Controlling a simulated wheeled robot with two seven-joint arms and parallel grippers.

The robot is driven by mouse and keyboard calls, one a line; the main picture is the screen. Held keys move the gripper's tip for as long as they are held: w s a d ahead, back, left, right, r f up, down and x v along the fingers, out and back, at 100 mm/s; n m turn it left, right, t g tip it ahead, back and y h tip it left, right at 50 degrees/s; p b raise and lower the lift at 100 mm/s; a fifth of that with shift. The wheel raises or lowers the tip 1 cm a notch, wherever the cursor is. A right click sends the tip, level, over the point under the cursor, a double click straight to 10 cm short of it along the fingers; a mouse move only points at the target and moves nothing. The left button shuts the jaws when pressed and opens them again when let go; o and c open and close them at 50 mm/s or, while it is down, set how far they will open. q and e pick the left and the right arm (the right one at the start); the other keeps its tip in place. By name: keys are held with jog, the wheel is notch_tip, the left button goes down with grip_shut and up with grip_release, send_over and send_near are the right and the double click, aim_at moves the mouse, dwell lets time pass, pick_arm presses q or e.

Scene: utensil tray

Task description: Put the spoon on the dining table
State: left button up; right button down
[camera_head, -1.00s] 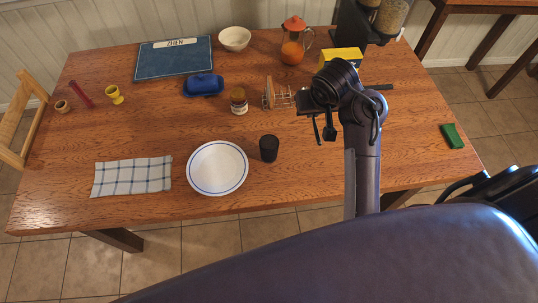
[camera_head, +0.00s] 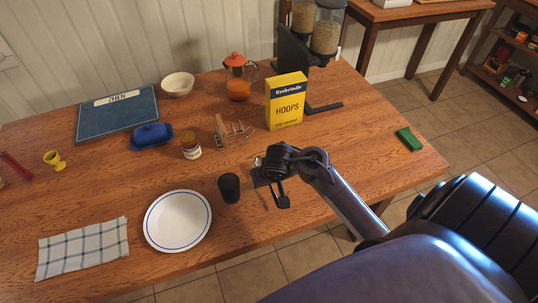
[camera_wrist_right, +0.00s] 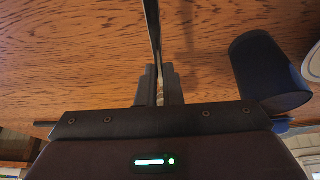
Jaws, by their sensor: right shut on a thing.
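My right gripper (camera_head: 275,195) is over the front part of the wooden dining table (camera_head: 105,190), just right of the black cup. In the right wrist view its fingers (camera_wrist_right: 160,88) are shut on a thin, dark metallic handle, which I take to be the spoon (camera_wrist_right: 152,25). The handle runs up out of the top of that view, so its far end is hidden. The tabletop (camera_wrist_right: 80,50) lies behind it; I cannot tell whether the spoon touches it. In the head view the spoon is too small to make out. My left gripper is not in view.
The black cup (camera_head: 229,188) stands close beside my right gripper, with a white plate (camera_head: 178,221) to its left. A yellow cereal box (camera_head: 286,103), toast rack (camera_head: 233,134) and jar (camera_head: 190,147) stand farther back. The table's right side is mostly clear, with a green block (camera_head: 409,139).

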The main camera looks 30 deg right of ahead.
aim_at(269, 191)
notch_tip(269, 191, down, 3)
jog(key=shift+r+b, duration=0.15)
jog(key=shift+b, duration=0.2)
jog(key=shift+f, duration=0.25)
jog(key=c, duration=1.6)
grip_release()
jog(key=shift+s, duration=0.15)
jog(key=shift+a, duration=0.1)
